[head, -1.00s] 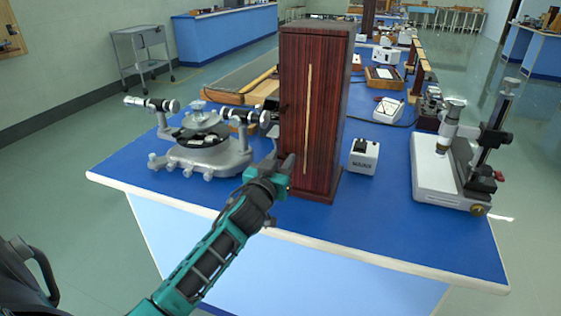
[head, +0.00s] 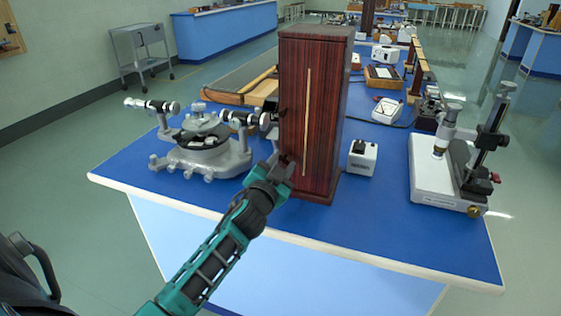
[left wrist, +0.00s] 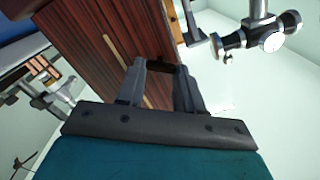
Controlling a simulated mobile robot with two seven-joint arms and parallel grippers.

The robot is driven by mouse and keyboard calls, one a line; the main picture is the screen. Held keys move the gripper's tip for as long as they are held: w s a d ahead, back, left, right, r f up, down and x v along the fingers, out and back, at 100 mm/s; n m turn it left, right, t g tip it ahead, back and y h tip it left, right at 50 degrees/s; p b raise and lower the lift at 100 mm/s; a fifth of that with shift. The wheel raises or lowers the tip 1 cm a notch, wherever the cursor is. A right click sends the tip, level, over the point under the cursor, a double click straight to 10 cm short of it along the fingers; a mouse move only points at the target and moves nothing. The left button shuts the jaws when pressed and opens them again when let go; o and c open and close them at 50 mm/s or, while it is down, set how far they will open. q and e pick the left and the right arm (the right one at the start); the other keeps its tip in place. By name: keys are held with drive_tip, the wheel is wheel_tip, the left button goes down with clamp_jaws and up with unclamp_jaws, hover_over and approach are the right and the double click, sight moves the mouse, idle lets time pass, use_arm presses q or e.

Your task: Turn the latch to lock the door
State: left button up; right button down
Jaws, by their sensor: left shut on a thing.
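A tall dark red-brown wooden cabinet (head: 325,125) stands upright on the blue bench. A thin pale vertical strip (head: 307,120) runs down its front face. The cabinet's wood also fills the upper middle of the left wrist view (left wrist: 110,35). My left gripper (head: 283,167) is at the lower left edge of that face. In the left wrist view its two fingers (left wrist: 159,68) are shut on a small dark piece, the latch (left wrist: 160,66), at the cabinet's edge. In the head view the fingers hide the latch. My right gripper is not in view.
A grey spectrometer (head: 203,150) stands close to the left of the cabinet. A small white box (head: 362,158) and a microscope-like instrument (head: 445,170) stand to its right.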

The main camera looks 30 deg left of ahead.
use_arm(q)
drive_tip(key=m, duration=0.5)
drive_tip(key=shift+f+m+p, duration=0.1)
drive_tip(key=shift+m+p, duration=0.2)
drive_tip(key=shift+p, duration=0.1)
drive_tip(key=m, duration=0.5)
drive_tip(key=shift+d+f+m+p, duration=0.1)
drive_tip(key=shift+m+p, duration=0.2)
drive_tip(key=shift+m, duration=0.3)
drive_tip(key=o, duration=1.1)
drive_tip(key=shift+c, duration=0.2)
drive_tip(key=v, duration=1.3)
drive_tip(key=shift+b, duration=0.4)
drive_tip(key=shift+w+d, duration=0.1)
